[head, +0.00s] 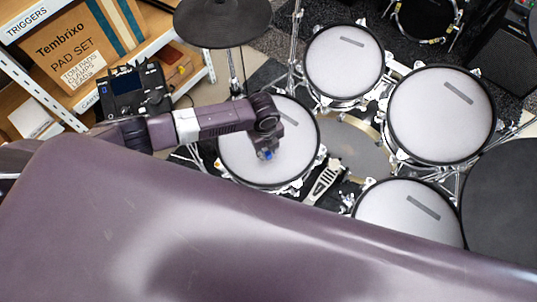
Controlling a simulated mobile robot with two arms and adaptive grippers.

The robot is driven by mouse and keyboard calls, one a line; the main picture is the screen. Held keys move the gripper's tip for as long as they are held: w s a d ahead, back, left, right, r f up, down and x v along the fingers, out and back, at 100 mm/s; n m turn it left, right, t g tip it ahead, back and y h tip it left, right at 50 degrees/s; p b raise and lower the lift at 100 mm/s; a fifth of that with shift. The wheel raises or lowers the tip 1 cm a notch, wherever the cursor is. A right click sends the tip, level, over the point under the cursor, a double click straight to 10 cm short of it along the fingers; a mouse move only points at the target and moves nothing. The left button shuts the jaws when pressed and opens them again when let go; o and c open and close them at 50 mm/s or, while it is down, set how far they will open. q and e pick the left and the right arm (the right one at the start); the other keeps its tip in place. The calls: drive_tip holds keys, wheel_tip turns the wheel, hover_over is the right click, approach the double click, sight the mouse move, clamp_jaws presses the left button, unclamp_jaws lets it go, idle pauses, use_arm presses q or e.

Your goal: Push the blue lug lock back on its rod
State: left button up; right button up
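A small blue spot (268,155) shows at the tip of my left gripper (266,152), over the white mesh pad (240,140) left of centre. It could be the blue lug lock, but it is too small to make out its shape or any rod. The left arm comes in from the left and bends down at the wrist above this pad. The fingers are tiny and dark, so whether they are open or shut does not show. My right gripper is not in view.
More mesh pads stand at the top (343,62), right (440,115) and lower right (405,212). A dark cymbal pad (222,20) is at the top. A drum module (135,92) and shelf boxes (75,45) are at the left. My own purple body covers the foreground.

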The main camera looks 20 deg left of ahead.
use_arm(q)
clamp_jaws()
wheel_tip(320, 180, up, 6)
drive_tip(key=p, duration=0.6)
drive_tip(key=shift+r, duration=0.1)
